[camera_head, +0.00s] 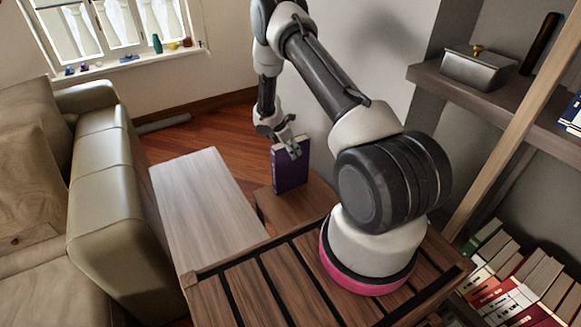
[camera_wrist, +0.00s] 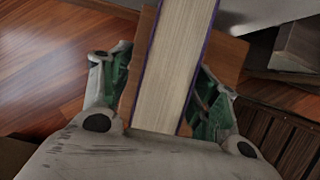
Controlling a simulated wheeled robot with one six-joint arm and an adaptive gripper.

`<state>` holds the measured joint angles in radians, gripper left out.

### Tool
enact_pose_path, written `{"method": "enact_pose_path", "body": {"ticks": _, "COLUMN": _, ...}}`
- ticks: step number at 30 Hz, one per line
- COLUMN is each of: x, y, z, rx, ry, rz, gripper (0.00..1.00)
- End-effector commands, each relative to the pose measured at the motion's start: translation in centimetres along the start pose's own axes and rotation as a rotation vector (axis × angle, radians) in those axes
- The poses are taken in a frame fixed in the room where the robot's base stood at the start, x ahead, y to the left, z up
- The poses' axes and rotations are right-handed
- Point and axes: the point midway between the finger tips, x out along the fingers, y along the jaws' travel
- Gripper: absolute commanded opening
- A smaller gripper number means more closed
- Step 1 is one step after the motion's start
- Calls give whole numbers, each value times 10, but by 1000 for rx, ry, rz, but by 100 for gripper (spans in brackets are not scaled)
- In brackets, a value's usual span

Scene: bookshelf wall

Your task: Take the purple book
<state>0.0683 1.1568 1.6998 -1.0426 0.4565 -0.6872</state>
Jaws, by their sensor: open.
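The purple book (camera_head: 289,168) stands upright on a small brown wooden surface in the head view. My gripper (camera_head: 291,146) is at the top of the book. In the wrist view the book (camera_wrist: 172,65) shows its cream page edges and thin purple cover edges between the two fingers of my gripper (camera_wrist: 160,85). The fingers are open, one on each side of the book. A gap shows at the left finger; the right finger is very close to the cover, and I cannot tell whether it touches.
A pale wooden table (camera_head: 205,205) lies left of the book, with a beige sofa (camera_head: 105,150) beyond it. A bookshelf (camera_head: 490,100) with a metal box (camera_head: 478,68) stands at the right, and several books (camera_head: 520,290) fill its lower part.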

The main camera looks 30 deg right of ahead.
Motion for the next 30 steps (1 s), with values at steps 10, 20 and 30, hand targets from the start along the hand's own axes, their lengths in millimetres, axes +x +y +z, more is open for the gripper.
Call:
{"method": "enact_pose_path", "body": {"ticks": 10, "x": 1, "y": 0, "z": -1, "rx": 0, "ry": 0, "rz": 0, "gripper": 61}}
{"method": "enact_pose_path", "body": {"ticks": 20, "x": 4, "y": 0, "z": -2, "rx": 0, "ry": 0, "rz": 0, "gripper": 61}}
{"method": "enact_pose_path", "body": {"ticks": 30, "x": 4, "y": 0, "z": -2, "rx": 0, "ry": 0, "rz": 0, "gripper": 33}}
